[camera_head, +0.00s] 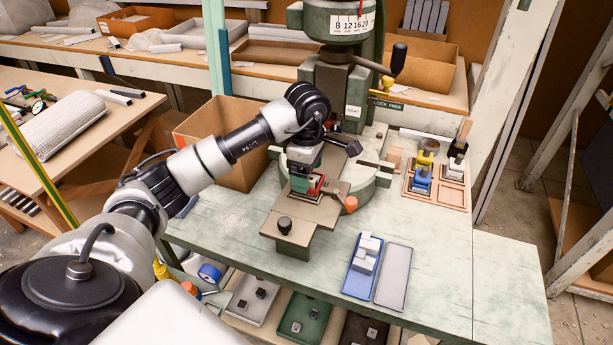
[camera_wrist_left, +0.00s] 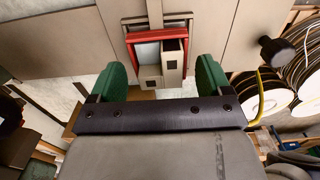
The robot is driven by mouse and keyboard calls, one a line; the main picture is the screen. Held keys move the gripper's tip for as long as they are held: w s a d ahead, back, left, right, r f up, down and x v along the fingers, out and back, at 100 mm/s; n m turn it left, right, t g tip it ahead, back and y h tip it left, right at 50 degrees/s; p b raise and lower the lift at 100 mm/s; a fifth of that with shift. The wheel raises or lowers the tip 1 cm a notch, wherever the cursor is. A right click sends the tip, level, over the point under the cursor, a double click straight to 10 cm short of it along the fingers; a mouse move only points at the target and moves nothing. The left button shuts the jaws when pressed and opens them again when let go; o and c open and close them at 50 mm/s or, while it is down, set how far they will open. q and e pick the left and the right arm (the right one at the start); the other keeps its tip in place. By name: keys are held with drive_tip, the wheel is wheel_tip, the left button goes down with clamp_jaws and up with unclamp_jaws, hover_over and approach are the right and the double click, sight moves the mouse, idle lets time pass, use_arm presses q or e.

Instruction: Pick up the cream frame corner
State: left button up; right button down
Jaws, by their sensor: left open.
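A pale taupe-cream piece (camera_wrist_left: 173,58), which looks like the frame corner, sits at a red-edged holder (camera_wrist_left: 160,34) in the left wrist view. My left gripper (camera_wrist_left: 160,78) is open, with its green fingers on either side of the near end of this piece. I cannot tell whether either finger touches it. In the head view my left gripper (camera_head: 304,184) is over the press bed, beside the red holder (camera_head: 315,189), and hides most of the piece. My right gripper is not in view.
The green fly press (camera_head: 341,75) stands close behind my gripper. A black knob (camera_head: 284,225) rises from the bed's front plate. A blue tray (camera_head: 357,284) with white blocks and an empty grey tray (camera_head: 394,275) lie to the right. A cardboard box (camera_head: 240,175) stands left.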

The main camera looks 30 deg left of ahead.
use_arm(q)
drive_tip(key=shift+c, duration=0.4)
drive_tip(key=c, duration=0.9)
